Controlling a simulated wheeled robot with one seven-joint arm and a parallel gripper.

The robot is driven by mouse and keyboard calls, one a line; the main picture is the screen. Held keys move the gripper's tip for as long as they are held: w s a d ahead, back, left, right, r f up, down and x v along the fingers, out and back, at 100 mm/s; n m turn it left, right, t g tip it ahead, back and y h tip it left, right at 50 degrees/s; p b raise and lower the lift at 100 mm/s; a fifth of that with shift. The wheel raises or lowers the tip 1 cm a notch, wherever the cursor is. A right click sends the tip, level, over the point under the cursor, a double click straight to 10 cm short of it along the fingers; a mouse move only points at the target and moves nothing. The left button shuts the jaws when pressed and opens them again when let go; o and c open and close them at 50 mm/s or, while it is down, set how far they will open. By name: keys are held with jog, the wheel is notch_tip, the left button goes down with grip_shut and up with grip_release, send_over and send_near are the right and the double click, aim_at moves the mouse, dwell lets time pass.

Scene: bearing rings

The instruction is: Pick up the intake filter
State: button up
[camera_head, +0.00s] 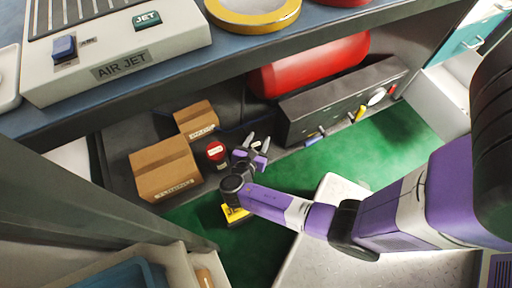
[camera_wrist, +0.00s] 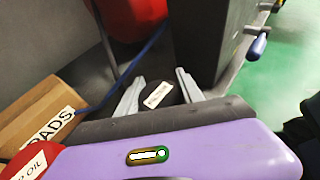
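A small dark, rounded object with a white label (camera_wrist: 157,95) shows in the wrist view between my fingers. It may be the intake filter, but its label is too small to read. My gripper (camera_wrist: 160,77) is open, with one pale finger on each side of this object. I cannot tell whether either finger touches it. In the head view my gripper (camera_head: 258,141) is low at the shelf under the bench, and I cannot make out the dark object there.
A red-topped can (camera_head: 215,151) and two cardboard boxes (camera_head: 165,168) (camera_head: 196,120) stand left of my gripper. A long grey box (camera_head: 345,97) and a red tank (camera_head: 310,68) are to the right and behind. The workbench edge (camera_head: 250,57) overhangs the shelf. Green floor (camera_head: 400,135) is clear at right.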

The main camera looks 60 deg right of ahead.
jog(key=shift+c, duration=1.2)
jog(key=shift+r, duration=0.1)
notch_tip(320, 180, up, 20)
jog(key=p, duration=1.1)
